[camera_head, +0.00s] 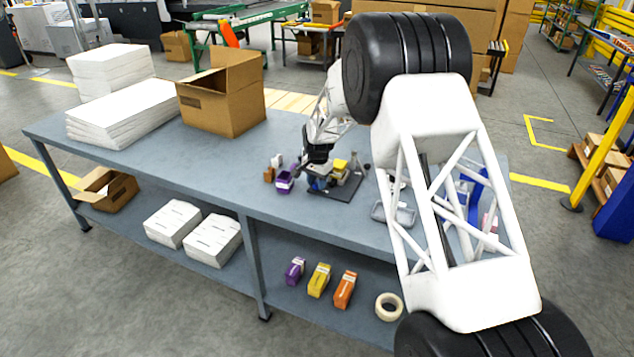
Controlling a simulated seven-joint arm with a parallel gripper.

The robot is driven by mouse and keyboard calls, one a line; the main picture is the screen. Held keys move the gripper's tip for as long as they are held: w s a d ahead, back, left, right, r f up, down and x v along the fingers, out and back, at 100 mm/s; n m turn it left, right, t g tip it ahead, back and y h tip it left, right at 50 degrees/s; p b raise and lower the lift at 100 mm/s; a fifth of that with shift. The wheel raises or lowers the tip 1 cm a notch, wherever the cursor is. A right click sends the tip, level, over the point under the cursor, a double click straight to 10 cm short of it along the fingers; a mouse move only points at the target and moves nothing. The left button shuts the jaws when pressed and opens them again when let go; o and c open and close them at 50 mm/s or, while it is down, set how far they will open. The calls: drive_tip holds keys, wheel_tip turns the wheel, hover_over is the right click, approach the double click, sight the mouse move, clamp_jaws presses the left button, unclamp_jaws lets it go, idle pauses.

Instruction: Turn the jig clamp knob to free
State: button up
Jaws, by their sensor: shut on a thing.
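My gripper (316,172) points down at the left side of the jig, close above the blue part. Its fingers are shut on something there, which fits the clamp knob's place. The knob itself is hidden by the fingers and too small to make out, so its turn position cannot be read.
An open cardboard box (222,100) and white paper stacks (122,110) stand at the left. The bench's front middle is clear.

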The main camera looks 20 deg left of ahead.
drive_tip(key=n, duration=1.1)
drive_tip(key=shift+n, duration=1.9)
drive_tip(key=o, duration=0.9)
drive_tip(key=shift+r, duration=0.15)
drive_tip(key=shift+w+r, duration=0.15)
drive_tip(key=shift+r, duration=3.6)
